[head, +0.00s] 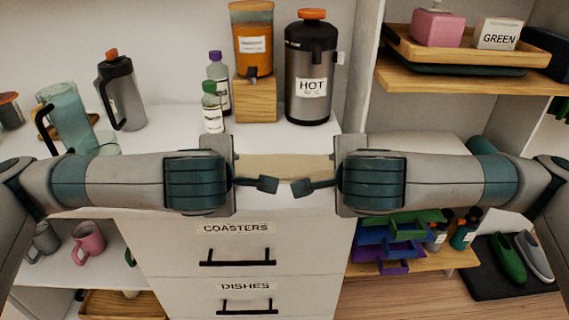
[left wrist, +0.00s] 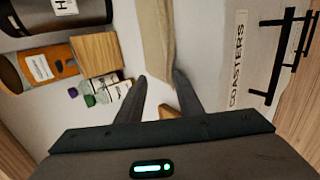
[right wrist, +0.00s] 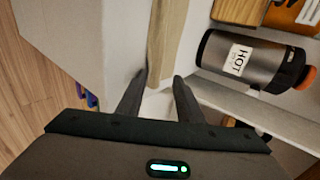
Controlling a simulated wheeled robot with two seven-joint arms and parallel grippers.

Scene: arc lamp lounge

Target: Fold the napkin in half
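The napkin is a beige cloth (head: 285,167) lying flat on the white counter, below the dispenser and the HOT flask. Both arms hide its ends in the head view. It shows as a narrow strip in the left wrist view (left wrist: 157,40) and the right wrist view (right wrist: 161,45). My left gripper (head: 268,184) and my right gripper (head: 300,187) face each other over the counter's front, a small gap between them. Whether the fingertips touch the napkin I cannot tell.
The HOT flask (head: 311,70), dispenser (head: 252,35) on a wooden block (head: 256,97), two small bottles (head: 212,108), a carafe (head: 120,92) and a glass pitcher (head: 67,115) stand behind. The COASTERS drawer (head: 237,242) is below. A shelf (head: 470,80) borders the right.

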